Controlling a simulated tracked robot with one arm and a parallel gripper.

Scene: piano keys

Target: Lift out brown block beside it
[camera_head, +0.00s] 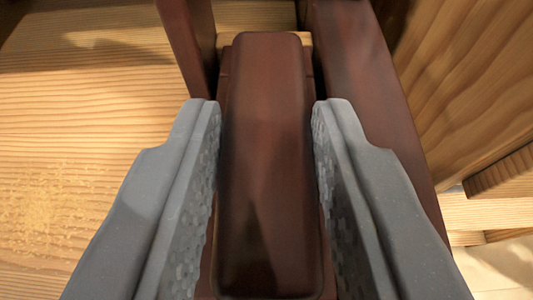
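A long dark reddish-brown block (266,150) with rounded edges fills the middle of the view, running from the far end toward me. My gripper (266,115) has its two grey fingers on either side of this block, with textured inner pads facing it. Narrow dark gaps show between the pads and the block near the fingertips. Nearer to me the fingers lie very close to its sides, and I cannot tell whether they touch there.
Another brown piece (365,90) runs along the right side, close to the right finger. A thin brown piece (188,45) stands at the upper left. Light wooden boards (80,130) lie at left, and a wooden panel (475,80) rises at right.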

